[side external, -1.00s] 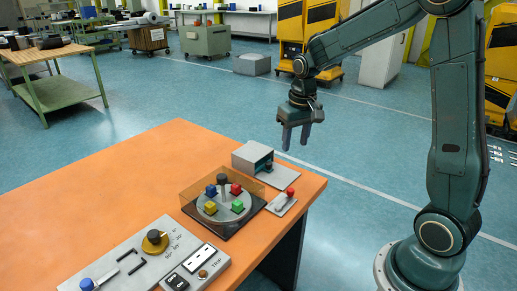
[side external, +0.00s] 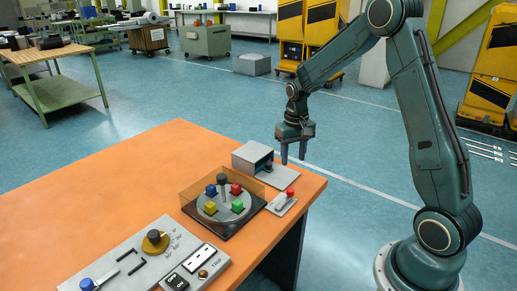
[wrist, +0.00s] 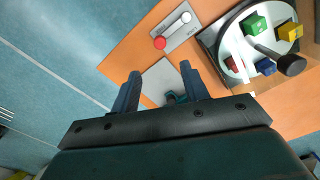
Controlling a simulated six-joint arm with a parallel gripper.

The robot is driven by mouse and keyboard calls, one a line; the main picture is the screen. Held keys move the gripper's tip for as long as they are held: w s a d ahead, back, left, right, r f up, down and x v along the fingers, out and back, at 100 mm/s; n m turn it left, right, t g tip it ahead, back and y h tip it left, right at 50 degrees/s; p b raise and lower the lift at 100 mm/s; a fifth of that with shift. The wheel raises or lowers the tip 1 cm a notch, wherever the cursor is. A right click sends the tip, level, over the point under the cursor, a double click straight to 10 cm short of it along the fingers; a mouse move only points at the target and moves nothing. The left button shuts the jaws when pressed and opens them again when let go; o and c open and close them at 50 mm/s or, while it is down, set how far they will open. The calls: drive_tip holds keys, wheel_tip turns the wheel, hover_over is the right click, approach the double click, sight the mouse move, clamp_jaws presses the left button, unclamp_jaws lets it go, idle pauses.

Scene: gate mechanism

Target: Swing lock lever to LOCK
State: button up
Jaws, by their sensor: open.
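A small lever with a red knob (side external: 291,191) sits on a grey plate (side external: 280,206) near the table's right edge; it appears to be the lock lever. In the wrist view the red knob (wrist: 160,43) is at the lower left end of its arm, and a pale round end (wrist: 186,17) is at the upper right. My gripper (side external: 293,158) is open and empty, in the air above and behind the lever, near the grey box. In the wrist view its fingertips (wrist: 160,70) are apart, with the red knob beyond them.
A turntable (side external: 208,212) with coloured cubes and a dark upright knob stands left of the lever, with an amber clear guard around it. A grey open-fronted box (side external: 252,155) is behind. A panel (side external: 128,270) with a dial and blue-knobbed handle lies front left. The table's left is clear.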

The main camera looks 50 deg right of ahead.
sight(291, 189)
wheel_tip(291, 189, down, 12)
drive_tip(key=shift+f, duration=0.25)
idle(0.4)
clamp_jaws()
